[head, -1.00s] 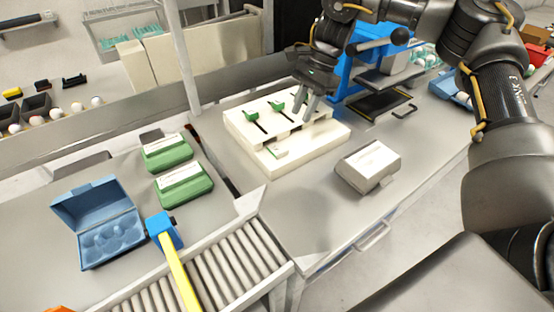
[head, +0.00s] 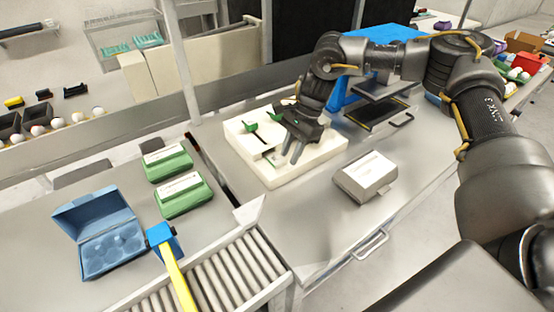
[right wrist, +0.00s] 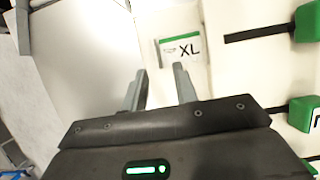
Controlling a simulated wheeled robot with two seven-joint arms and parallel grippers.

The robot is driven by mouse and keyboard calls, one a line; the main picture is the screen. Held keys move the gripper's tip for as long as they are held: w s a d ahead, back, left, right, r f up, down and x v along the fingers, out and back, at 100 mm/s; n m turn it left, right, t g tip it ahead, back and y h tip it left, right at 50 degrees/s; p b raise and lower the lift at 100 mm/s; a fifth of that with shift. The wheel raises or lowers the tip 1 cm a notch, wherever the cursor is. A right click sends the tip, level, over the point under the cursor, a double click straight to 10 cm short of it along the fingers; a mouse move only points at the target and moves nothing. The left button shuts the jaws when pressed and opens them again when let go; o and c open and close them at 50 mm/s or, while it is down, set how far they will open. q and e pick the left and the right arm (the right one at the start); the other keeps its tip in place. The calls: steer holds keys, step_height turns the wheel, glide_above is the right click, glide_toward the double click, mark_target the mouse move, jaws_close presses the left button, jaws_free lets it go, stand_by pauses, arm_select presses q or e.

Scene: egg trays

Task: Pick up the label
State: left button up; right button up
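The label (right wrist: 181,52) is a white card with a green edge and the letters XL. It lies on the white label holder (right wrist: 225,15), just beyond my fingertips in the right wrist view. My right gripper (right wrist: 160,75) is open and empty, its two fingers apart and pointing at the label. My left gripper is not in view.
Green sliders (head: 251,126) stand in slots on the holder. A grey egg carton (head: 362,185) with a white label sits to its right. Green cartons (head: 184,195), an open blue carton (head: 112,250) and a roller conveyor (head: 215,275) are at left.

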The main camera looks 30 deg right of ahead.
steer(key=shift+a+f, duration=0.15)
steer(key=shift+f, duration=0.25)
steer(key=shift+a+f, duration=0.1)
steer(key=shift+f, duration=0.05)
jaws_close()
arm_select(q)
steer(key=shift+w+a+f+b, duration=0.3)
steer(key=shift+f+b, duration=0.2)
steer(key=shift+b, duration=0.15)
arm_select(e)
step_height(320, 180, up, 10)
